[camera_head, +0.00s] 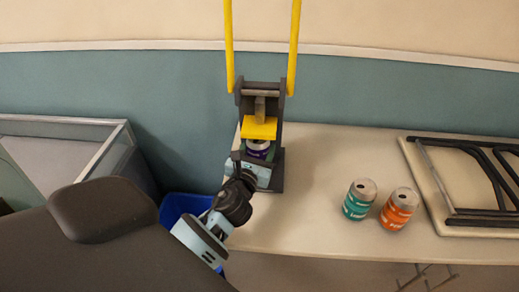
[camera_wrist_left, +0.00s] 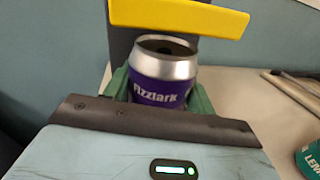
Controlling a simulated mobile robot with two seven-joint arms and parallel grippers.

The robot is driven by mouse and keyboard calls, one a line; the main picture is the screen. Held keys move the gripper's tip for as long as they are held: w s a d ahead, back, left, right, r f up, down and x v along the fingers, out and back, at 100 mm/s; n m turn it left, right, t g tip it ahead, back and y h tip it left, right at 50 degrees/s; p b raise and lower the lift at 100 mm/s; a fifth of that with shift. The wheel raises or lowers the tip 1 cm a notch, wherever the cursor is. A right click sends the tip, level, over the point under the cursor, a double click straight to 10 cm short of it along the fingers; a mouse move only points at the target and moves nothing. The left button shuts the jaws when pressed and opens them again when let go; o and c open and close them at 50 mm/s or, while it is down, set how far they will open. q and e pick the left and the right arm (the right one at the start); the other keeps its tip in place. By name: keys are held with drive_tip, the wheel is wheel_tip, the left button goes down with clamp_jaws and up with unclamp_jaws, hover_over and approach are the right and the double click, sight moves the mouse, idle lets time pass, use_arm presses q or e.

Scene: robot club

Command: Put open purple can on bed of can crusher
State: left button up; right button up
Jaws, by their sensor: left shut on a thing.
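The purple can (camera_head: 258,152) stands upright inside the can crusher (camera_head: 278,172), below its yellow press plate (camera_head: 259,128). In the left wrist view the can (camera_wrist_left: 160,88) has a silver top with a dark opening and a "Fizzlark" label. The yellow plate (camera_wrist_left: 180,17) is above and behind its rim there. My left gripper (camera_head: 255,161) reaches in from the front and is shut on the can, with green fingers at its sides. The can's base is hidden, so I cannot tell whether it touches the bed. My right gripper is not in view.
A green can (camera_head: 359,200) and an orange can (camera_head: 398,209) stand on the white table (camera_head: 310,160), right of the crusher. A folded black frame on a pale board (camera_head: 440,195) lies farther right. The crusher's yellow handles (camera_head: 293,45) rise up. A blue bin (camera_head: 180,206) is below left.

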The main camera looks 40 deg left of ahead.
use_arm(q)
drive_tip(key=shift+x, duration=0.85)
drive_tip(key=shift+s+d+f+b, duration=0.15)
drive_tip(key=shift+f+b, duration=0.25)
drive_tip(key=shift+f, duration=0.4)
drive_tip(key=shift+f, duration=0.1)
drive_tip(key=o, duration=0.8)
drive_tip(key=shift+c, duration=0.2)
drive_tip(key=shift+s, duration=0.1)
drive_tip(key=v, duration=1.2)
